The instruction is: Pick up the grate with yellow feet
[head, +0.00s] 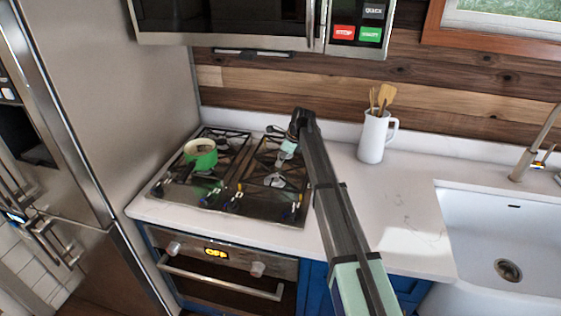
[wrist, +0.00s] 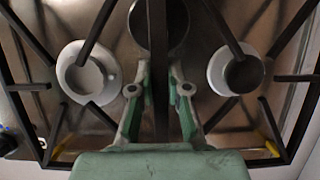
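The grate with yellow feet (wrist: 158,62) fills the wrist view as dark bars. Yellow feet show at its lower left and lower right corners. In the head view a dark grate (head: 262,160) lies on the right side of the cooktop. My gripper (wrist: 160,90) is open, with one green-padded finger on each side of the grate's middle bar. Gaps show between the fingers and the bar. In the head view my gripper (head: 286,153) is low over this grate, and my arm hides part of the grate's right side.
A green pot (head: 201,154) sits on the left part of the cooktop (head: 225,208). Pale round burners (wrist: 237,70) lie under the grate bars. A white pitcher (head: 373,138) with wooden utensils stands to the right. A microwave (head: 230,22) hangs above; bare counter (head: 400,215) lies right.

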